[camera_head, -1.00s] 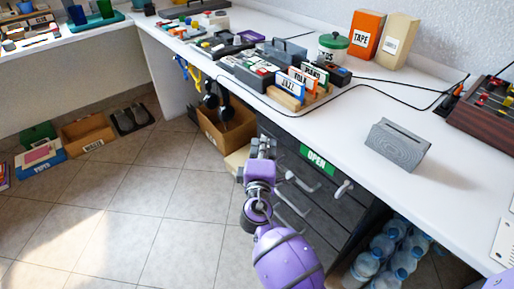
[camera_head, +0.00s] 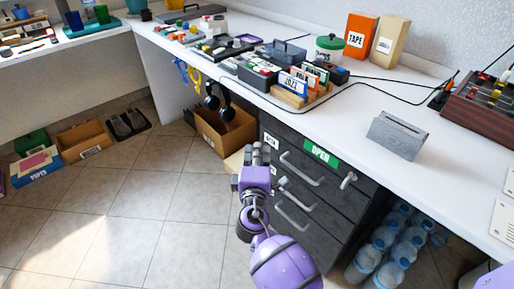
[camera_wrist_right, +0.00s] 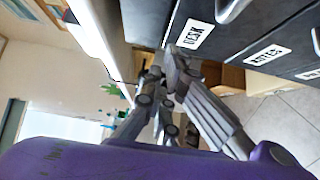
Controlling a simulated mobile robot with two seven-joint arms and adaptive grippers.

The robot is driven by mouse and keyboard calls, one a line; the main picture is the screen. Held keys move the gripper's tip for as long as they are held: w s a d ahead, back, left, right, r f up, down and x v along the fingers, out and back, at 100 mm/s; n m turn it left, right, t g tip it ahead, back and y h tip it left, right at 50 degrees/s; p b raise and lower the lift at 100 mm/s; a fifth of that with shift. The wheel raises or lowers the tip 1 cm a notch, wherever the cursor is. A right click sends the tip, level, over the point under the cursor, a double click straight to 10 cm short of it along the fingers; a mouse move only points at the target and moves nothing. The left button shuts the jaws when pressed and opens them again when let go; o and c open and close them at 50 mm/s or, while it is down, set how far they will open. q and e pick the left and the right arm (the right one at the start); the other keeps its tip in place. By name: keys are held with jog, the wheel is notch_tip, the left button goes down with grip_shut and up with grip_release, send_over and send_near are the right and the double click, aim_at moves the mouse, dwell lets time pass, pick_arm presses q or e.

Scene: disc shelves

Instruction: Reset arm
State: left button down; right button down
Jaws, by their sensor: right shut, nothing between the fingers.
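My right gripper (camera_head: 258,155) is shut and empty. In the head view it is in front of the left edge of the dark drawer unit (camera_head: 330,205), below the desk top, with my purple arm coming up from the bottom. In the right wrist view the fingers (camera_wrist_right: 165,72) come together close to the drawer fronts and their labels. I cannot tell whether they touch the unit. My left gripper is not in view.
The white desk (camera_head: 350,115) carries a disc rack (camera_head: 300,88), a grey slotted box (camera_head: 397,135) and black cables. A cardboard box (camera_head: 225,130) stands left of the drawers. Water bottles (camera_head: 385,250) stand to their right.

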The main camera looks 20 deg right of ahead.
jog(key=v, duration=0.8)
jog(key=shift+s, duration=0.25)
